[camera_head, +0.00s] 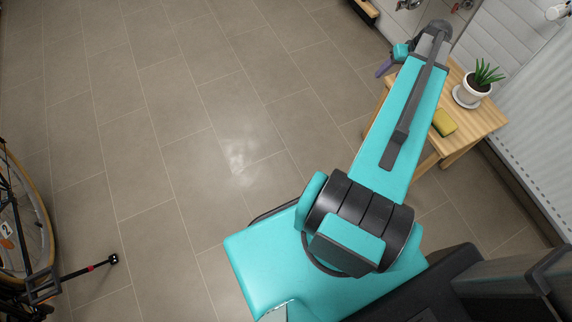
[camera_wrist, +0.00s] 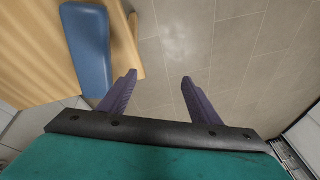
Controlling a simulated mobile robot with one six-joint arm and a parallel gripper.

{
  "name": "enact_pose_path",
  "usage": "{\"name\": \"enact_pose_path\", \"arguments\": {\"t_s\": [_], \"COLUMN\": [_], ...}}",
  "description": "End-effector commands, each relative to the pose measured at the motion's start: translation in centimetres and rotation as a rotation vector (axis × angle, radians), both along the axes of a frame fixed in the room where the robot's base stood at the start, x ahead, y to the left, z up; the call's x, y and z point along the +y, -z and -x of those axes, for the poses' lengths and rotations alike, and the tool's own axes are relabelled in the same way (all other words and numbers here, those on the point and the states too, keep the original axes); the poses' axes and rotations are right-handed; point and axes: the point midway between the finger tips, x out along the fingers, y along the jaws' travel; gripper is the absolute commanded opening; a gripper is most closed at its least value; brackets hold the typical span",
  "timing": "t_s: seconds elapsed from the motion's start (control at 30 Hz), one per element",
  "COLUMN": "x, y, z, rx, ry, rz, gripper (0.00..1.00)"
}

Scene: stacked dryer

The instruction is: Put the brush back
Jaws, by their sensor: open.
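A blue object (camera_wrist: 88,45), which looks like the brush, lies on the wooden table (camera_wrist: 30,50) near its edge in the wrist view. A dark strip, possibly bristles, shows along its right side. My gripper (camera_wrist: 158,80) is open, its two purple fingers apart with only floor seen between them. The blue object is left of the left finger, outside the gap. In the head view my gripper (camera_head: 383,68) is beyond the table's left side, and the blue object cannot be made out there; my arm covers part of the table.
The wooden table (camera_head: 490,118) also carries a potted plant (camera_head: 474,84) on a saucer and a yellow sponge (camera_head: 443,122). A white radiator (camera_head: 540,130) stands along the right wall. A bicycle (camera_head: 25,230) is at the far left. The tiled floor (camera_head: 180,110) between is clear.

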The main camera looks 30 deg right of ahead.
Motion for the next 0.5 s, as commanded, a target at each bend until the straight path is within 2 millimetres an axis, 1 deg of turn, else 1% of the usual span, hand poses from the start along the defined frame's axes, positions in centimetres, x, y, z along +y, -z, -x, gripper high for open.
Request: {"name": "enact_pose_path", "arguments": {"t_s": [0.03, 0.17, 0.2, 0.33, 0.47, 0.5], "x": [2.2, 6.6, 8.0, 12.5, 17.0, 18.4], "y": [1.4, 4.5, 5.4, 8.3, 11.0, 11.8], "z": [-0.9, -2.4, -2.8, -3.7, -4.0, -4.0], "rx": [0.019, 0.066, 0.082, 0.133, 0.185, 0.202], "ry": [-0.016, -0.042, -0.051, -0.08, -0.106, -0.116], "rz": [-0.016, -0.042, -0.051, -0.072, -0.086, -0.09], "gripper": [0.57, 0.57, 0.57, 0.57, 0.57, 0.57]}}
